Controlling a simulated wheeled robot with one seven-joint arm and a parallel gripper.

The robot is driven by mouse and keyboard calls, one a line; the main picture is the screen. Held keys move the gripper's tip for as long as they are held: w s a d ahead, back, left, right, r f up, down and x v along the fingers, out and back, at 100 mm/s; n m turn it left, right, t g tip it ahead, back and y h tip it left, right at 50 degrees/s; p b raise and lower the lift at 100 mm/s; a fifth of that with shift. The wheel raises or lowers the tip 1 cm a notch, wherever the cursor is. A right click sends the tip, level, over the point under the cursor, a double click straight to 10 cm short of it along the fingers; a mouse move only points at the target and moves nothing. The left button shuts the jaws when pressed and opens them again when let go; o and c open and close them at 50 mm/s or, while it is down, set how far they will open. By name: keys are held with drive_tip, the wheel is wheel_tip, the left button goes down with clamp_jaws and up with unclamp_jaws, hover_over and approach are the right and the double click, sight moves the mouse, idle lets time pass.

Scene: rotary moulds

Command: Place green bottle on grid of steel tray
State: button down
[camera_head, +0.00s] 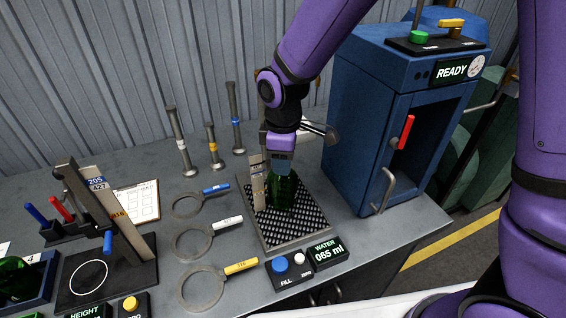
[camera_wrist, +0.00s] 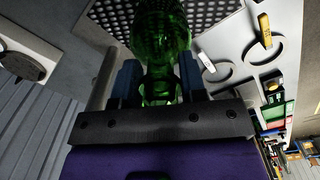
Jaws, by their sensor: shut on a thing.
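The green bottle (camera_head: 284,193) is at the steel tray with the dark perforated grid (camera_head: 300,226); it looks upright, and I cannot tell whether its base touches the grid. My gripper (camera_head: 281,165) is above it, shut on its upper part. In the wrist view the bottle (camera_wrist: 160,35) lies between the two blue fingers of my gripper (camera_wrist: 160,82), with the grid (camera_wrist: 205,10) behind it. The fingers hide part of the bottle's neck.
A metal post (camera_head: 257,183) stands at the tray's left, close to the bottle. The blue READY cabinet (camera_head: 360,110) is to the right. Ring gauges (camera_head: 193,243) lie to the left. The FILL box (camera_head: 290,270) and WATER display (camera_head: 325,253) reading 065 ml are in front.

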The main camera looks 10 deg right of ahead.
drive_tip(key=shift+f, duration=0.7)
drive_tip(key=c, duration=0.7)
unclamp_jaws()
wheel_tip(320, 180, up, 12)
drive_tip(key=shift+r, duration=0.1)
